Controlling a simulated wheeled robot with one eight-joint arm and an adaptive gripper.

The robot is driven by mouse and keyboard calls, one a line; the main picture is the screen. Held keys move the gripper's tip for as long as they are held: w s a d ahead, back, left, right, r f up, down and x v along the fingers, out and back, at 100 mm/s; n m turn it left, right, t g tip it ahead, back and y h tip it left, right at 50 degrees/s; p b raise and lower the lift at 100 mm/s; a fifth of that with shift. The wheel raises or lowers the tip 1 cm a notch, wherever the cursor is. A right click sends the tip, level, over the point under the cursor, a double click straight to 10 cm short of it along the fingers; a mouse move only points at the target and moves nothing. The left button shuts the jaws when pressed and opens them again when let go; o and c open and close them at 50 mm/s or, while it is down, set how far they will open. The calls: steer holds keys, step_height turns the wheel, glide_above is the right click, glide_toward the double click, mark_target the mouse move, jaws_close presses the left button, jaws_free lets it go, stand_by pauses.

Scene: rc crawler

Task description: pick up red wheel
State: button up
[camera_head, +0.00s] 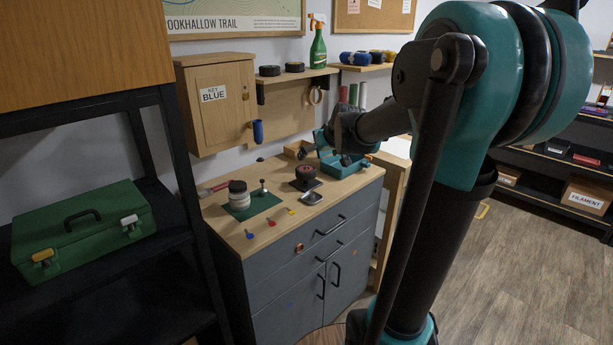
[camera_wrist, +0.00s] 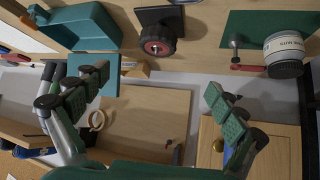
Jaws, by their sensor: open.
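The red wheel (camera_head: 306,172), a black tyre with a red hub, sits at a dark square pad on the wooden workbench top. In the wrist view the wheel (camera_wrist: 158,46) shows at top centre beside the dark pad (camera_wrist: 158,14). My gripper (camera_wrist: 157,82) is open and empty, its two padded fingers wide apart at left and right. The wheel lies beyond the fingertips, not between them. In the head view my gripper (camera_head: 338,140) hangs above the bench's back right, partly hidden by my own arm.
A teal toolbox (camera_head: 347,162) stands open just right of the wheel. A white jar (camera_head: 239,195) and small tools sit on a green mat (camera_head: 264,205) to the left. A wooden key cabinet (camera_head: 216,103) and a shelf (camera_head: 300,76) are on the wall behind.

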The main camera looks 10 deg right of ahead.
glide_toward(307, 170)
steer(key=x, duration=0.5)
steer(key=shift+a, duration=0.15)
steer(key=shift+d+x, duration=0.1)
steer(key=shift+x, duration=1.25)
steer(key=shift+d+x, duration=0.15)
steer(key=shift+x, duration=1.2)
steer(key=c, duration=1.2)
